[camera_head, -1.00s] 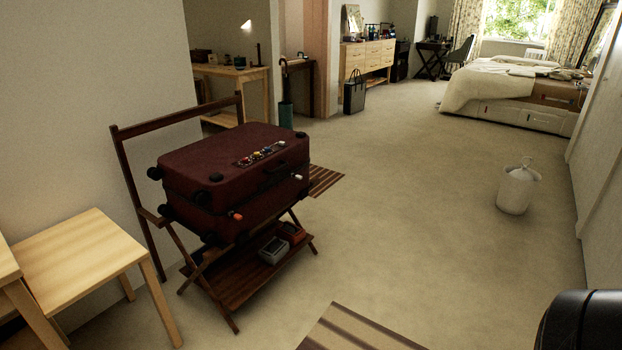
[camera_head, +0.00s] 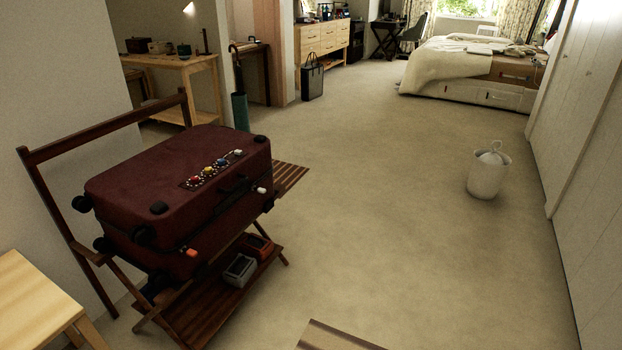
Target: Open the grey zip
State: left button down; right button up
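A dark red suitcase (camera_head: 185,190) lies flat on a dark wooden luggage rack (camera_head: 95,127) at the left. A row of coloured dials or knobs (camera_head: 213,169) sits on its top. An orange tab (camera_head: 192,253) and a white tab (camera_head: 261,190) show along the seam on its front side. They may be zip pulls. I cannot make out a grey zip pull at this size. The suitcase looks closed. Neither of my grippers is in view.
A light wooden table (camera_head: 35,300) stands at the lower left. Two small boxes, one grey (camera_head: 240,269), sit on the rack's lower shelf. A white bin (camera_head: 488,175) stands at the right by the white wall panels. The carpet between is clear, with a striped mat (camera_head: 335,338) at the bottom edge.

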aim_at(260, 189)
jog(key=u, duration=0.05)
jog(key=i, duration=0.95)
jog(key=u, duration=0.8)
jog(key=i, duration=0.4)
jog(key=u, duration=0.4)
